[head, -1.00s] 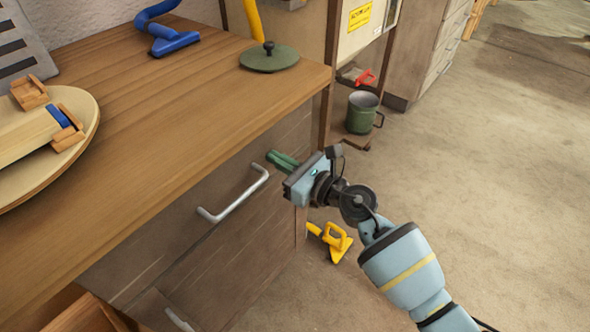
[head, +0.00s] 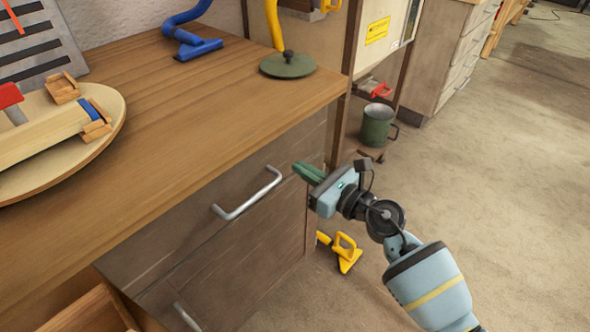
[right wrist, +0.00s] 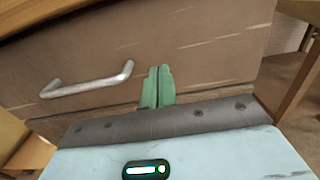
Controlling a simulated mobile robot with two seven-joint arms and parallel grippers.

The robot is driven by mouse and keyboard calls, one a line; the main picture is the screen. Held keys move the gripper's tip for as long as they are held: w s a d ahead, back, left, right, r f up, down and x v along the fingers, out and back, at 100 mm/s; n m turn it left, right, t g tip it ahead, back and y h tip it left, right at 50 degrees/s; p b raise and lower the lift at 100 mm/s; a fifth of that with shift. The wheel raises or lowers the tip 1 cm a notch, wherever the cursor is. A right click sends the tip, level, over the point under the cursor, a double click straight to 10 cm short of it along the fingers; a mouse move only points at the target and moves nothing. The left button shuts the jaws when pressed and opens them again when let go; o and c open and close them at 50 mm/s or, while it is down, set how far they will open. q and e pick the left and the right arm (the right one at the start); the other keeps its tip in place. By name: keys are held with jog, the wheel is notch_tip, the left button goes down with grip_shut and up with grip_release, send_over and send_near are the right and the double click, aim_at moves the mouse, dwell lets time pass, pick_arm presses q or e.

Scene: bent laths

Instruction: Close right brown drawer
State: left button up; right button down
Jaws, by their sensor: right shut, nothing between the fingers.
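The brown drawer front (head: 195,222) with a silver bar handle (head: 247,195) is under the right part of the wooden worktop. It looks about flush with the cabinet, but I cannot tell whether a small gap remains. My right gripper (head: 303,172) has its green fingers together and empty, at the right end of this front, beyond the handle. In the right wrist view the shut fingers (right wrist: 158,86) point at the brown front (right wrist: 205,50), right of the handle (right wrist: 88,84). I cannot tell if they touch it. My left gripper is not in view.
A lower handle (head: 187,318) and an open wooden drawer box (head: 88,312) are at bottom left. The worktop (head: 190,110) holds a round board (head: 100,140), a blue tool (head: 198,47) and a green lid (head: 288,66). A yellow tool (head: 347,253) lies on the floor; floor at right is clear.

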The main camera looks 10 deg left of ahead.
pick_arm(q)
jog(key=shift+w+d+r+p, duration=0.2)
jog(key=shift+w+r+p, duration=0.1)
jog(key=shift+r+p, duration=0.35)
pick_arm(e)
jog(key=v, duration=1)
jog(key=shift+s+d, duration=0.2)
jog(key=shift+f, duration=0.1)
